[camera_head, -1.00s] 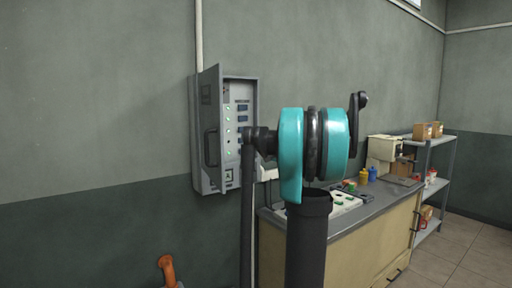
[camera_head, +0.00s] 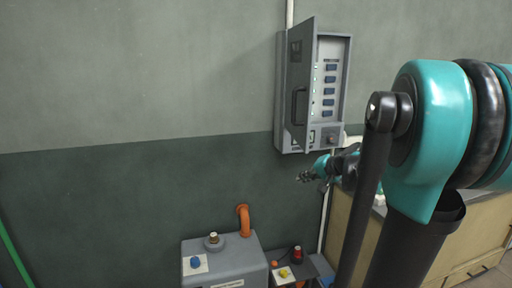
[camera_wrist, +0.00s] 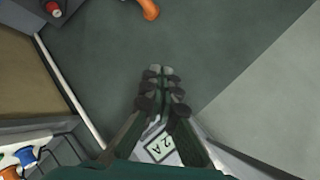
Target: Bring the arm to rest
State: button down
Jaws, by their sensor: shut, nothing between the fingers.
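My gripper (camera_head: 305,178) shows in the head view just below the open grey electrical box (camera_head: 342,100), pointing left. In the wrist view my gripper (camera_wrist: 160,72) has its fingertips together, with nothing between them. The fingers lie in front of the dark green wall. A white label (camera_wrist: 160,147) with green marking shows near the finger bases. My teal and black arm fills the right side of the head view and hides part of the bench.
The box's door (camera_head: 302,85) stands open beside its switches. A tan bench (camera_head: 485,255) stands at right. The left wall is clear.

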jog(key=s+f+n+g+h, duration=0.2)
jog(key=s+f+n+h, duration=0.1)
jog(key=s+f, duration=0.6)
jog(key=s+d+f+n+g+h, duration=0.1)
jog(key=s+f+n+g+h, duration=0.1)
jog(key=s+f, duration=0.8)
jog(key=s+h, duration=0.1)
jog(key=s, duration=0.4)
jog(key=shift+s+d+f+n+g, duration=0.2)
jog(key=shift+s+f+n+g, duration=0.1)
jog(key=shift+s+n, duration=0.1)
